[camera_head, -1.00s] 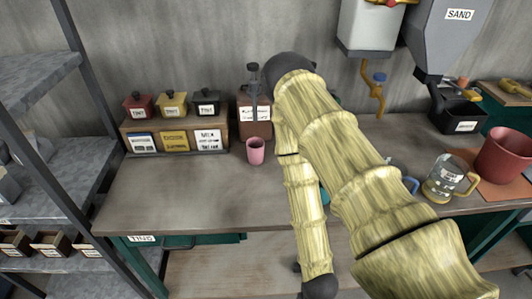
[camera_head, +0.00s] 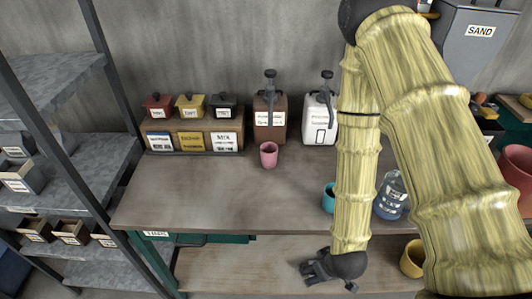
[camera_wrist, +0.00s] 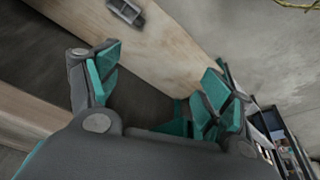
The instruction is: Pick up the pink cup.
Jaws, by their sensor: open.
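The pink cup (camera_head: 268,155) stands upright on the workbench (camera_head: 215,190), in front of the brown pump dispenser, in the head view. My gripper (camera_head: 327,272) hangs low in front of the bench's front edge, below and to the right of the cup and well apart from it. In the wrist view my gripper (camera_wrist: 155,88) has its two teal-padded fingers spread with nothing between them. The cup does not show in the wrist view.
A brown pump dispenser (camera_head: 270,118) and a white one (camera_head: 320,118) stand behind the cup. A rack of labelled boxes (camera_head: 190,138) is to its left. A teal cup (camera_head: 328,198) and a glass jar (camera_head: 391,196) are right, partly behind my arm. The bench's front left is clear.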

